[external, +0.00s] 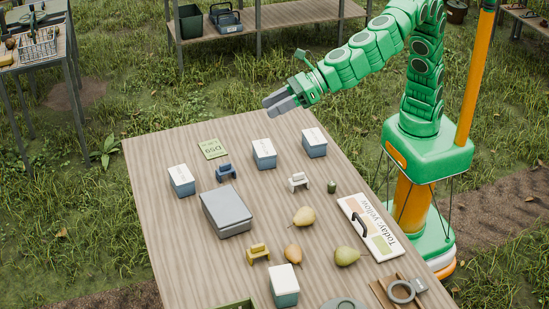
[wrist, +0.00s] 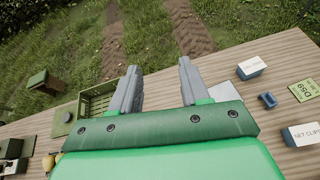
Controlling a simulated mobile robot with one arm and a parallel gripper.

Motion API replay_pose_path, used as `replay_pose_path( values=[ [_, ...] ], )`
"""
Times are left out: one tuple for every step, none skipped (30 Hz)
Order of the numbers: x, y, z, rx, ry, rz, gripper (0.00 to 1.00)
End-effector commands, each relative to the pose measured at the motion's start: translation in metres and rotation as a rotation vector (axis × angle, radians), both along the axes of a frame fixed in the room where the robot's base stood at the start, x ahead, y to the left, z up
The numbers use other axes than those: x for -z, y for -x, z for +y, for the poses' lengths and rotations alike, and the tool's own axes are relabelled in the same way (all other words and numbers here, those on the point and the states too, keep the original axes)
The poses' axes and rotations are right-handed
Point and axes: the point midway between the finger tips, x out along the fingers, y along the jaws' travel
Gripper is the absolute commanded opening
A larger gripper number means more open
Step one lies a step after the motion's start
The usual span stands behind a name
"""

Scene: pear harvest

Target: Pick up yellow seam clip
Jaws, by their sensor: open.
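The yellow seam clip (external: 258,253) lies on the wooden table (external: 165,235) in its nearer half, between the grey case and a small brown-yellow pear. My gripper (external: 283,102) is open and empty, held above the table's far edge, well away from the clip. In the wrist view its two grey fingers (wrist: 158,85) are spread apart with nothing between them. I cannot make out the yellow clip in the wrist view. A blue clip (external: 225,171) and a white clip (external: 298,181) of like shape lie farther back on the table.
Several white-lidded boxes (external: 264,153) stand around. The grey case (external: 226,211) is left of centre. Pears (external: 304,216) lie right of the yellow clip. A "Today: yellow" sign (external: 371,228) lies at the right edge. A green crate (wrist: 97,98) shows in the wrist view.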

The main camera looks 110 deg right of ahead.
Motion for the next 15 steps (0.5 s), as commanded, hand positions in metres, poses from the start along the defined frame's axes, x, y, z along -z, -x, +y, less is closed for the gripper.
replay_pose_path(
  values=[
    [0.004, -0.001, 0.01, -0.028, 0.022, -0.001, 0.46],
    [0.005, -0.002, 0.016, -0.046, 0.036, -0.003, 0.46],
    [0.007, -0.003, 0.024, -0.069, 0.055, -0.005, 0.46],
    [0.009, -0.003, 0.029, -0.086, 0.068, -0.007, 0.46],
    [0.01, -0.004, 0.034, -0.102, 0.08, -0.009, 0.46],
    [0.012, -0.004, 0.041, -0.124, 0.096, -0.012, 0.46],
    [0.014, -0.005, 0.046, -0.14, 0.108, -0.014, 0.46],
    [0.015, -0.005, 0.052, -0.156, 0.121, -0.016, 0.46],
    [0.019, -0.005, 0.049, -0.15, 0.12, -0.016, 0.46],
    [0.022, -0.005, 0.048, -0.148, 0.121, -0.017, 0.46],
    [0.025, -0.005, 0.048, -0.146, 0.12, -0.017, 0.46],
    [0.03, -0.005, 0.048, -0.146, 0.12, -0.017, 0.46],
    [0.033, -0.005, 0.047, -0.145, 0.12, -0.017, 0.46],
    [0.036, -0.005, 0.047, -0.145, 0.12, -0.017, 0.46],
    [0.041, -0.005, 0.047, -0.144, 0.12, -0.015, 0.46]
  ],
)
